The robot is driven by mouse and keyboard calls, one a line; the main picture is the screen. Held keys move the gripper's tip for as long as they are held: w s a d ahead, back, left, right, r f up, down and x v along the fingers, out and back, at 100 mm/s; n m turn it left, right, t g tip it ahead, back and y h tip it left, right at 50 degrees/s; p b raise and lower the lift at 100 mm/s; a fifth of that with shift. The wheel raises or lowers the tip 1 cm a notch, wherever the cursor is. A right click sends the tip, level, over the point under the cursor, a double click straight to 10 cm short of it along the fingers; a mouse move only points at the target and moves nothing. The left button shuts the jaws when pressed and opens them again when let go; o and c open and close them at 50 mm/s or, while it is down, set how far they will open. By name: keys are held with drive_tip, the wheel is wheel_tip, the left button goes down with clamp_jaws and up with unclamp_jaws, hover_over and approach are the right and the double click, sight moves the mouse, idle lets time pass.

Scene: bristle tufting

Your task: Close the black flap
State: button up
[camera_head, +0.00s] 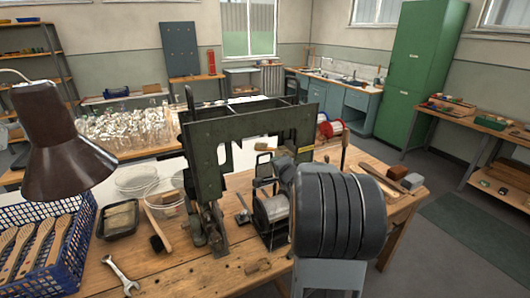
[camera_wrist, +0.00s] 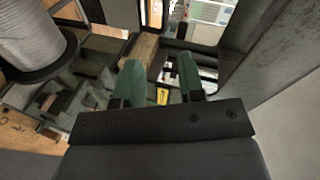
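The tufting machine (camera_head: 205,155) is a worn dark green frame standing on the wooden bench. A small black framed piece (camera_head: 264,168) stands raised beside it; it may be the black flap, but I cannot tell for sure. In the wrist view a black-rimmed frame (camera_wrist: 236,22) with an opening stands beyond and right of my fingers. My gripper (camera_wrist: 157,80) shows two green fingers set apart, with nothing seen held between them. A yellow label (camera_wrist: 162,96) shows beyond the fingers. In the head view my fingers are hidden behind my dark grey arm.
A pale wound spool (camera_wrist: 32,38) stands close on the left in the wrist view. On the bench are a blue crate (camera_head: 78,245) of wooden brush handles, clear tubs (camera_head: 137,179), a wrench (camera_head: 122,276) and a brown lamp (camera_head: 58,145). The bench's front middle is fairly clear.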

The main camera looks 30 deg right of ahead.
sight(265, 154)
drive_tip(key=shift+m+t+y, duration=0.6)
drive_tip(key=shift+m+y, duration=0.1)
drive_tip(key=shift+m, duration=0.2)
drive_tip(key=x, duration=0.4)
drive_tip(key=d+p+x, duration=0.1)
drive_tip(key=x, duration=0.4)
drive_tip(key=d+x, duration=0.1)
drive_tip(key=x, duration=0.4)
drive_tip(key=shift+s+d+f+p, duration=0.1)
drive_tip(key=shift+f+p, duration=0.1)
drive_tip(key=shift+p, duration=0.1)
clamp_jaws()
